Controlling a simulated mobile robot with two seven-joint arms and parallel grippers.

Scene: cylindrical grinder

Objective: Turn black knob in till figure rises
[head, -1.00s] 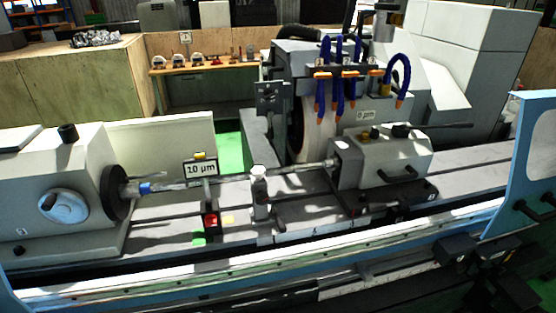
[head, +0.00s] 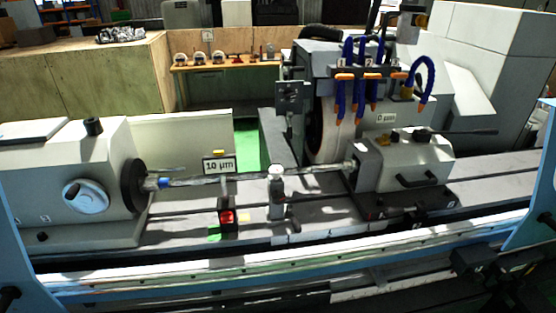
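A small white sign reading "10 µm" (head: 219,165) stands above the workpiece bar, over a dark gauge block with a red front (head: 227,217). A second label reading "0 µm" (head: 385,117) is on the wheel head. A light upright post (head: 276,190) stands beside the bar, with a small dark knob or handle (head: 291,213) low on its right. Other black knobs are on the headstock top (head: 93,126) and the tailstock top (head: 422,135). I cannot tell which knob the task means. Neither of my grippers is identifiable in view.
The workpiece bar (head: 250,177) runs between headstock (head: 60,185) and tailstock (head: 430,165). Blue coolant hoses (head: 340,95) hang by the grinding wheel (head: 325,140). A pale-blue guard edge (head: 200,278) crosses the front, with blue panels at both sides.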

